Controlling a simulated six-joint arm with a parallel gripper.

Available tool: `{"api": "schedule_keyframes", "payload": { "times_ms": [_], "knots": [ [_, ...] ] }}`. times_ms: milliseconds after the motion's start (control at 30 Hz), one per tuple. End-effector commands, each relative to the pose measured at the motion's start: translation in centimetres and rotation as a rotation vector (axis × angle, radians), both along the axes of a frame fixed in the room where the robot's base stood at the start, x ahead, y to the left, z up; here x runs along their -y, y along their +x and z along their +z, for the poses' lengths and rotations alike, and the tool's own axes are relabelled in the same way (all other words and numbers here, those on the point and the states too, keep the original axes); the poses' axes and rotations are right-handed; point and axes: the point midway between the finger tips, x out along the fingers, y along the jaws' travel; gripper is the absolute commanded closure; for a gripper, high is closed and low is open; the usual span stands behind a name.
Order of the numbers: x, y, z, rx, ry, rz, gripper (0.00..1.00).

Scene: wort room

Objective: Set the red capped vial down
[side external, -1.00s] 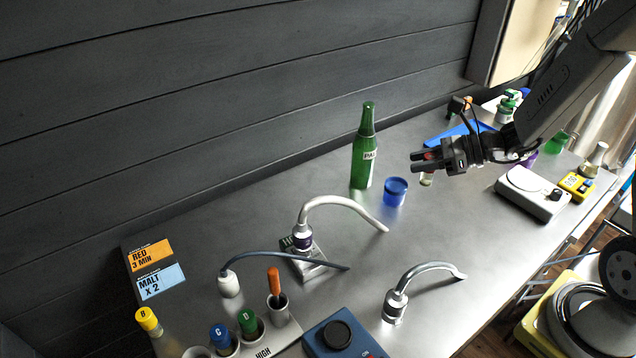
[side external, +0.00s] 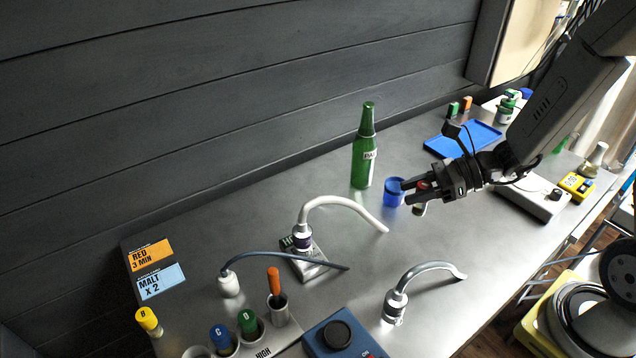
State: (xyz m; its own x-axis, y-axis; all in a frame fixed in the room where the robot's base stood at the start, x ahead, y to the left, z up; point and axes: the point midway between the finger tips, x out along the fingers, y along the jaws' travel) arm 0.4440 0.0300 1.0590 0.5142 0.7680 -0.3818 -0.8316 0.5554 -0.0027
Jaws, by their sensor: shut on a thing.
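My gripper (side external: 414,191) is shut on the red capped vial (side external: 420,208). The red cap shows between the fingers and the pale lower part of the vial hangs below them. The vial looks roughly upright, close to the blue cup (side external: 394,191) and just to its right. The fingers overlap the cup's right edge in this view. I cannot tell whether the vial's bottom touches the table (side external: 455,240).
A green bottle (side external: 364,150) stands behind the cup. A blue tray (side external: 462,139) lies behind my arm. A white curved tap (side external: 340,203) and a chrome one (side external: 425,270) stand in front. A white scale (side external: 532,196) is to the right. Bare table lies between.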

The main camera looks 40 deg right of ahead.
Motion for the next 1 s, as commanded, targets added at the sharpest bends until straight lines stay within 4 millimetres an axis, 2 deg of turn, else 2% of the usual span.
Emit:
{"api": "schedule_keyframes", "payload": {
  "times_ms": [433,800,1000],
  "knots": [
    [-0.5,6.5,-3.0,0.0,-0.001,0.002,1.0],
    [-0.6,9.5,-6.6,-0.002,0.0,0.001,1.0],
    [-0.7,10.6,-7.9,-0.001,-0.001,0.001,1.0]
  ]
}}
